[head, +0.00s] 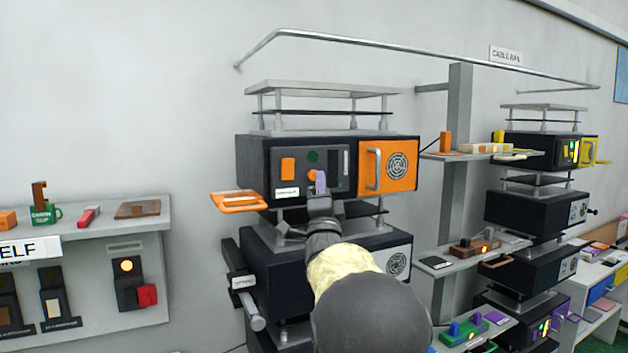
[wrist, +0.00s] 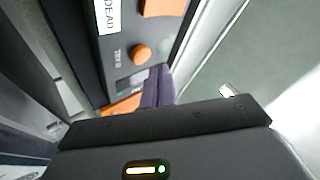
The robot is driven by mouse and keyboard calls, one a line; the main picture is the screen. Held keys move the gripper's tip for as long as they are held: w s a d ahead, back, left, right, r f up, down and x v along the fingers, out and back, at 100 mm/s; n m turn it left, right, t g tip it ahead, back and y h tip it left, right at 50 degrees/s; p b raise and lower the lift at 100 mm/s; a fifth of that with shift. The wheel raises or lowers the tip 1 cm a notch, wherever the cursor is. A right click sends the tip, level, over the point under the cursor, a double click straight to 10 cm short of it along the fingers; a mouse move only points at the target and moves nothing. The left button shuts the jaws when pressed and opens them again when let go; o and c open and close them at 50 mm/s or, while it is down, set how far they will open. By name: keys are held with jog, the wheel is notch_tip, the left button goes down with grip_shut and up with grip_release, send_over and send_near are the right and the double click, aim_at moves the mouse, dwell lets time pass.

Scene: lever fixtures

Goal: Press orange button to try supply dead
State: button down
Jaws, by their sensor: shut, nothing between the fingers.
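The black unit (head: 230,165) in the upper middle of the head view has a grey control panel. A round orange button (head: 312,175) sits on that panel, partly covered by my gripper; it shows clearly in the wrist view (wrist: 141,54). A larger orange rectangular piece (head: 288,168) is to its left, also at the top of the wrist view (wrist: 165,7). A white label ending in "DEAD" (wrist: 108,15) is beside them. My gripper (head: 320,180) has purple fingers, closed and empty, beside the round button; they show in the wrist view (wrist: 155,85). I cannot tell whether they touch the panel.
An orange door (head: 388,166) with a handle is right of the panel, and an orange handle (head: 238,201) juts out at lower left. A metal rail (head: 420,50) runs above. A shelf (head: 85,225) with small objects is at left; more units stand at right.

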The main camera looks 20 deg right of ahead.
jog(key=s+b, duration=0.3)
jog(key=s, duration=0.1)
jog(key=shift+s, duration=0.2)
jog(key=shift+f, duration=0.1)
dwell(0.6)
jog(key=s+a+f+n+g+y, duration=0.1)
jog(key=a+f+n+g+y, duration=0.2)
jog(key=f, duration=0.7)
jog(key=s+a+f+n+g+y, duration=0.1)
jog(key=a+f+n+g+y, duration=0.2)
jog(key=f, duration=0.7)
jog(key=a+f+n+g+y, duration=0.1)
jog(key=a+f+n+g, duration=0.3)
jog(key=f, duration=0.6)
jog(key=s+a+f+n+g, duration=0.2)
jog(key=s+f+n+g, duration=0.1)
jog(key=s+f, duration=0.3)
jog(key=s+a+f+n+g+y, duration=0.1)
jog(key=s+a+f+n+g, duration=0.1)
jog(key=s+f+g, duration=0.3)
jog(key=s+a+f+n+g+y, duration=0.1)
jog(key=s+a+f+n+g, duration=0.2)
jog(key=s+f, duration=0.4)
jog(key=s+n, duration=0.1)
jog(key=s, duration=0.4)
jog(key=shift+f+n+g, duration=0.2)
jog(key=shift+n+g, duration=0.2)
